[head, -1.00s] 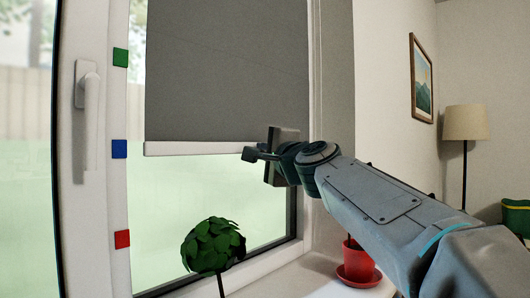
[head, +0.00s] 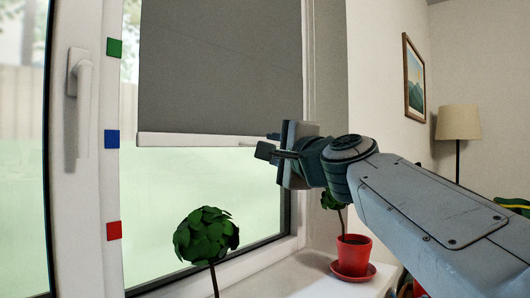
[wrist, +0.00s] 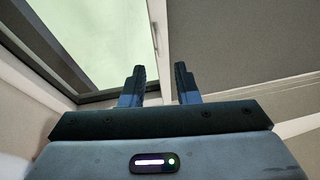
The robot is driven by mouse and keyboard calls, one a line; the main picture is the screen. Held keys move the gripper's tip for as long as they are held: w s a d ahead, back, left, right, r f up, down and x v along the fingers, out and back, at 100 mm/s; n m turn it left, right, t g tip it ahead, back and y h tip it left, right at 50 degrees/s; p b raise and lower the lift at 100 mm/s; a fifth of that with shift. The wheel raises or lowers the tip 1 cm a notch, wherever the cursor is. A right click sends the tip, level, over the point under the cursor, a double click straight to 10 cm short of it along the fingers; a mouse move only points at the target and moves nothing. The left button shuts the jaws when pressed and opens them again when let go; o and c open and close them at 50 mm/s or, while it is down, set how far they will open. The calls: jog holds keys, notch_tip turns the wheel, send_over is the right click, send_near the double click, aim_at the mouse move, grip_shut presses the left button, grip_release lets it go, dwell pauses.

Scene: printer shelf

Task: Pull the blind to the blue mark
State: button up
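The grey blind (head: 220,65) hangs over the window, with a pale bottom bar (head: 185,140) along its lower edge. The bar's left end is level in the picture with the blue mark (head: 112,139) on the window frame. A green mark (head: 114,48) is above and a red mark (head: 114,231) below. My gripper (head: 268,144) is in front of the right part of the bar, hiding some of it. In the wrist view my gripper (wrist: 160,84) has its two fingers apart and nothing shows between them.
A round green plant (head: 207,238) stands below the blind. A red pot (head: 353,254) with a plant sits on the sill (head: 300,280), under my arm. A window handle (head: 79,105) is at the left. A picture (head: 414,78) and a lamp (head: 458,123) are at the right.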

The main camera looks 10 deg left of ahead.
jog(key=v, duration=0.6)
jog(key=shift+w, duration=0.1)
dwell(0.3)
jog(key=s+d+f+n+g+h+p, duration=0.2)
jog(key=d+f+n+g+h+p, duration=0.15)
jog(key=f+p, duration=0.4)
jog(key=s+d+f+n+g+h+p, duration=0.25)
jog(key=f+n+g+p, duration=0.2)
jog(key=p, duration=0.55)
jog(key=s+d+f+n+g+h+p, duration=0.2)
jog(key=s+d+f+p, duration=0.2)
jog(key=s+d+p, duration=0.1)
jog(key=s+d+f+n+g+h+p, duration=0.2)
jog(key=s+d+f+g+p, duration=0.1)
jog(key=s, duration=0.5)
jog(key=d+f+p, duration=0.1)
jog(key=d+p, duration=0.1)
jog(key=shift+f+g+p, duration=0.25)
jog(key=shift+g+p, duration=0.05)
jog(key=shift+p, duration=0.1)
jog(key=shift+a, duration=0.1)
